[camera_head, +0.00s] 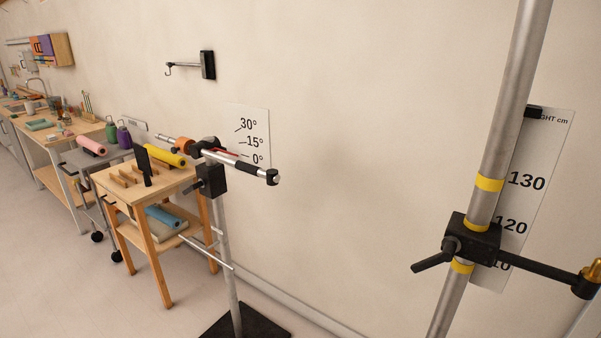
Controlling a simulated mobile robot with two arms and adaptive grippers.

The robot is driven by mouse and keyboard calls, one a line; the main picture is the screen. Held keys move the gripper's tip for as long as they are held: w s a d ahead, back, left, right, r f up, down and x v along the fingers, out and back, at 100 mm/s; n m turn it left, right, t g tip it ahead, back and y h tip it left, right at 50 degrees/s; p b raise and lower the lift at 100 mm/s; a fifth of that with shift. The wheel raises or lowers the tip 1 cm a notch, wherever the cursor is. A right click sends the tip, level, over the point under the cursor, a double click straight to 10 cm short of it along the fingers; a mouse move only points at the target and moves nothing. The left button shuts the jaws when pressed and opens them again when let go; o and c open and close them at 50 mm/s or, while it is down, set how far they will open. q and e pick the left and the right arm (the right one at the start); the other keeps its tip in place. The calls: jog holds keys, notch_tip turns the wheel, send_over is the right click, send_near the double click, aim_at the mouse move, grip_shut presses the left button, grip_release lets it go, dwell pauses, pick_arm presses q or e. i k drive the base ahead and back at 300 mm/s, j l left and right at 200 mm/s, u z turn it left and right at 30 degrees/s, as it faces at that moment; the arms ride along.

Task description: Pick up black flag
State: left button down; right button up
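A thin black upright panel (144,167) stands at the small wooden table, at its near side; it looks like the black flag, but it is too small in the view to be sure. Slotted wooden blocks (124,177) are beside it on the tabletop. Neither of my grippers is in the head view.
The wooden table (178,180) holds a yellow roll (164,155), with a blue roll (165,216) on its lower shelf. A metal stand (228,270) with clamp and black base is right of it. A banded pole (487,195) with black clamp is nearer right. Floor at left is clear.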

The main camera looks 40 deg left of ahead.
aim_at(141, 156)
jog(key=u, duration=2.1)
jog(key=z, duration=0.4)
jog(key=l+z, duration=0.1)
jog(key=z, duration=1.15)
jog(key=l+z, duration=0.1)
jog(key=z, duration=0.35)
jog(key=u, duration=2.15)
jog(key=i+j, duration=0.1)
jog(key=i, duration=0.25)
jog(key=i+j+z, duration=0.1)
jog(key=i, duration=0.25)
jog(key=i+j, duration=0.2)
jog(key=i, duration=0.2)
jog(key=z, duration=0.05)
